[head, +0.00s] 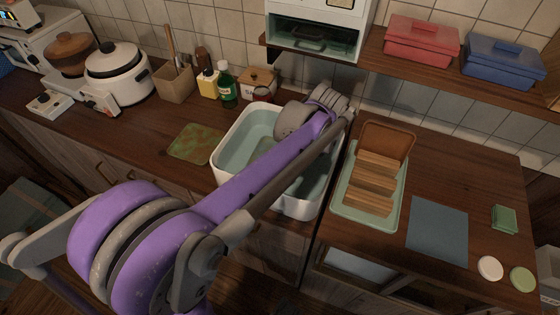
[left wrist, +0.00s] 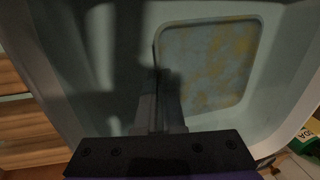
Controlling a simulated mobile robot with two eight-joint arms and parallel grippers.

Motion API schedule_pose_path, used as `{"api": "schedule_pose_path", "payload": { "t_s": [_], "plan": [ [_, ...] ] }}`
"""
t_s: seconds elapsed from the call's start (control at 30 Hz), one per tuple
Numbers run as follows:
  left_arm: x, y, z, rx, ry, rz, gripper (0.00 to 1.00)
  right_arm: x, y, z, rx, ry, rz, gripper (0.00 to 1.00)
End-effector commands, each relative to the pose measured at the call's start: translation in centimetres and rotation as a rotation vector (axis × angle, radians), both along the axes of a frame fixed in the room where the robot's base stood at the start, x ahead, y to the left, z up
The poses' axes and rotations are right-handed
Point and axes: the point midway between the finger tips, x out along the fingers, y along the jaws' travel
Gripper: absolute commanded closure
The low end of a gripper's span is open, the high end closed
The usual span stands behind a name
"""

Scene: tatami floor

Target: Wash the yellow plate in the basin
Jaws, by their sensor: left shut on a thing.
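The white basin (head: 297,208) is set in the counter with pale greenish water inside. My purple left arm crosses over it and hides part of it. In the left wrist view, the basin wall (left wrist: 285,75) surrounds a rounded square plate (left wrist: 205,65). The plate looks bluish grey with yellow-brown patches; I take it for the yellow plate. My left gripper (left wrist: 158,95) is shut on the plate at its left edge, inside the basin. In the head view the plate and the left fingertips are hidden. My right gripper is in neither view.
A green, brown-blotched square dish (head: 195,143) lies left of the basin. To the right stand a rack (head: 372,185) holding a brown plate (head: 388,143), a blue-grey cloth (head: 437,230) and a green sponge (head: 504,218). A green bottle (head: 227,88) stands behind.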

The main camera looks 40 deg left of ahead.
Motion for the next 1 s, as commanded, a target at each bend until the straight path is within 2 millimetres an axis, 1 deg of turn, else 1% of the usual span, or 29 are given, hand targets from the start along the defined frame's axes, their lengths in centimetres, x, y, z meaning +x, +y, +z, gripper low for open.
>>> {"api": "schedule_pose_path", "payload": {
  "t_s": [0.1, 0.2, 0.53, 0.67, 1.0],
  "plan": [
    [-0.3, 0.9, 0.0, 0.001, 0.000, 0.003, 1.00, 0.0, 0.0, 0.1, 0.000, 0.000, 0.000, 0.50],
    [-0.4, 1.3, 0.0, 0.000, -0.001, 0.000, 1.00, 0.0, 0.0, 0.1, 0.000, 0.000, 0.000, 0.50],
    [-0.4, 1.2, 0.0, 0.000, -0.001, -0.001, 1.00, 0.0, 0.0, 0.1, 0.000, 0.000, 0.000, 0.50],
    [-0.1, 0.4, 0.0, 0.000, 0.000, -0.001, 1.00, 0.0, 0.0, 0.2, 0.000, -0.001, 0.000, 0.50],
    [0.8, -2.6, 0.0, 0.000, -0.001, -0.002, 1.00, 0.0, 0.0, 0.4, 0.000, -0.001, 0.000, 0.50]
  ]
}}
